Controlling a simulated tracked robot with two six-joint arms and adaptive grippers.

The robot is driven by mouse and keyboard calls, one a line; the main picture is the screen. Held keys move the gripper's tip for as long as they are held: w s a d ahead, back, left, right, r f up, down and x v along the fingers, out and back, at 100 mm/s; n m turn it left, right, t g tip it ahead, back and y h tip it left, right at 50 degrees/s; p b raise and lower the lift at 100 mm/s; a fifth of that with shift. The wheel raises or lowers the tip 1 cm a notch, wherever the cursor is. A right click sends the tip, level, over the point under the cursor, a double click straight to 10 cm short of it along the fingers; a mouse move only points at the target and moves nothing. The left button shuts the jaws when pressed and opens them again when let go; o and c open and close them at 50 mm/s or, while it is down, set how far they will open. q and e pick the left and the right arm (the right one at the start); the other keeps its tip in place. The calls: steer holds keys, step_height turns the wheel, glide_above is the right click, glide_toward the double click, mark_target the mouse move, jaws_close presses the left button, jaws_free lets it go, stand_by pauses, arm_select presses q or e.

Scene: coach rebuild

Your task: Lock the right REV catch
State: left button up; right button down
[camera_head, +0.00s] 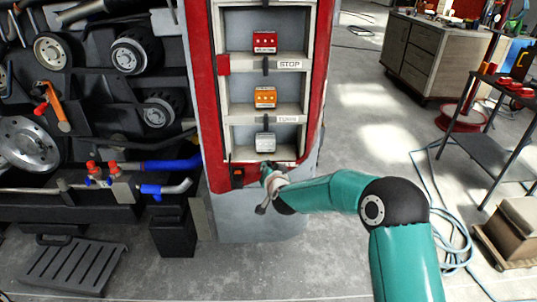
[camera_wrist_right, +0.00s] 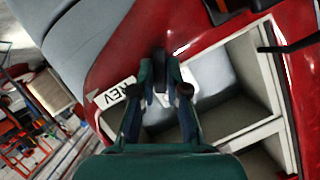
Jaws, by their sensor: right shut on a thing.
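My right gripper (camera_head: 268,174) is at the bottom edge of the red-framed lamp panel (camera_head: 201,80). In the right wrist view, its two green fingers (camera_wrist_right: 160,78) are closed around a small dark catch (camera_wrist_right: 159,58) on the red frame. The white REV label (camera_wrist_right: 117,92) is beside the fingers, to their left. In the head view my gripper covers this catch. A black and red catch (camera_head: 237,177) sits at the lower left of the same frame, apart from my gripper. My left gripper is not in view.
Red, orange and clear lamps (camera_head: 265,97) sit in the panel's compartments, with STOP (camera_head: 289,64) and TURN (camera_head: 287,119) labels. Dark machinery (camera_head: 90,100) fills the left. A cabinet (camera_head: 433,55), a dark side table (camera_head: 490,125) and a blue hose (camera_head: 460,240) are at right.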

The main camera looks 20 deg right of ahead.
steer(key=shift+a+f+n+g+h+p, duration=0.15)
steer(key=shift+n+h+p, duration=0.4)
steer(key=shift+p, duration=0.7)
steer(key=shift+n+g+h+p, duration=0.25)
steer(key=shift+n+p, duration=0.45)
steer(key=shift+p, duration=0.55)
steer(key=shift+a+f+n+g+h+p, duration=0.15)
steer(key=shift+n+h+p, duration=0.4)
steer(key=shift+p, duration=0.7)
steer(key=c, duration=1.2)
jaws_free()
steer(key=shift+d, duration=0.1)
steer(key=shift+r, duration=0.2)
